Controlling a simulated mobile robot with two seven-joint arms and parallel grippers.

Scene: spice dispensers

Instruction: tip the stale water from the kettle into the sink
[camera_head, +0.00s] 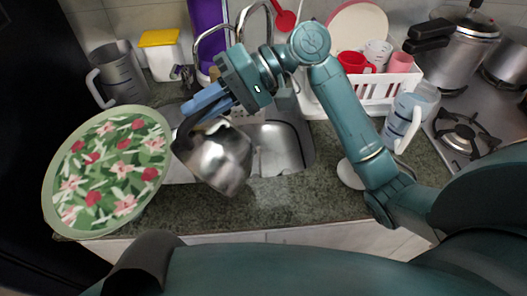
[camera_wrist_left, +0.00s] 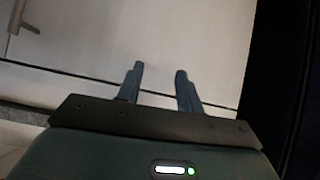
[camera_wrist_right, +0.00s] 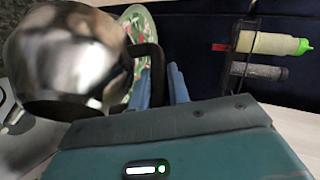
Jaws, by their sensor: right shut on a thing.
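The kettle (camera_head: 213,163) is a shiny metal pot with a dark handle. It hangs tilted over the left part of the metal sink (camera_head: 292,150) in the head view. My right gripper (camera_head: 192,112) is shut on its handle, above the kettle. In the right wrist view the kettle (camera_wrist_right: 65,60) fills the upper left, and its dark handle meets the blue fingers. I see no water stream, and the kettle's inside is hidden. My left gripper (camera_wrist_left: 159,85) is open and empty before a pale cabinet front in the left wrist view; the head view does not show it.
A round floral tray (camera_head: 108,172) is at the left, close to the kettle. A grey jug (camera_head: 118,75) stands behind it. A purple box (camera_head: 207,30) is behind the sink. A white rack (camera_head: 370,88) with cups and a pale blue jug (camera_head: 402,120) are at the right.

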